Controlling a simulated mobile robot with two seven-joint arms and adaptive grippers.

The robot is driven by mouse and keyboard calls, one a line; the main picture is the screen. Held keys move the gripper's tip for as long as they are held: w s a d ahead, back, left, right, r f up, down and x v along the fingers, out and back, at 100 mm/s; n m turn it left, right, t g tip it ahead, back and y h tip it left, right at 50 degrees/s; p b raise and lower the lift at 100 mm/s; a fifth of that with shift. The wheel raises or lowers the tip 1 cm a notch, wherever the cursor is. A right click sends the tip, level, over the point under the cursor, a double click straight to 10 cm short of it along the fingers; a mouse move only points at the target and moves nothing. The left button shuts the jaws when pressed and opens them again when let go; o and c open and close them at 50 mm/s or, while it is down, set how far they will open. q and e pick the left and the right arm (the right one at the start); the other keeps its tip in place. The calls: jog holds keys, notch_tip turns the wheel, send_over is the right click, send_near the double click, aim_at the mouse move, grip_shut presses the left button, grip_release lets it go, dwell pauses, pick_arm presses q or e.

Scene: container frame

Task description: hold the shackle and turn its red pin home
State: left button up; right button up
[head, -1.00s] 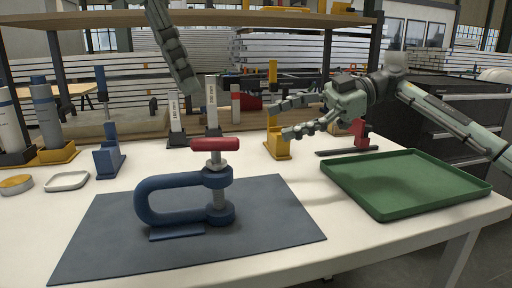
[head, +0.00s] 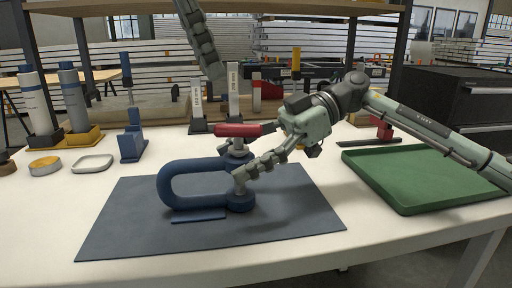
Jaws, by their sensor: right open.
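The blue shackle (head: 178,178) lies on its side on the dark mat, with its bow to the left and its two ears at the right, one above the other. Its red-handled pin (head: 236,130) stands upright through the ears, and a grey length of shank shows below the red crossbar. My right gripper (head: 238,165) comes in from the right at the pin, open. One finger crosses in front of the shank and ears; the other is mostly hidden behind. I cannot tell if they touch. Only part of my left gripper (head: 203,45) hangs in at the top, well above the shackle.
The dark mat (head: 120,215) is clear around the shackle. An empty green tray (head: 420,180) lies at the right under my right arm. Bottles (head: 74,100), a blue stand (head: 131,140) and a small dish (head: 92,163) stand at the left. A shelf spans the back.

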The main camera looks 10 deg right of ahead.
jog(key=shift+a+f, duration=0.1)
jog(key=shift+a, duration=0.05)
jog(key=shift+c, duration=0.2)
grip_shut()
pick_arm(q)
jog(key=shift+o, duration=0.6)
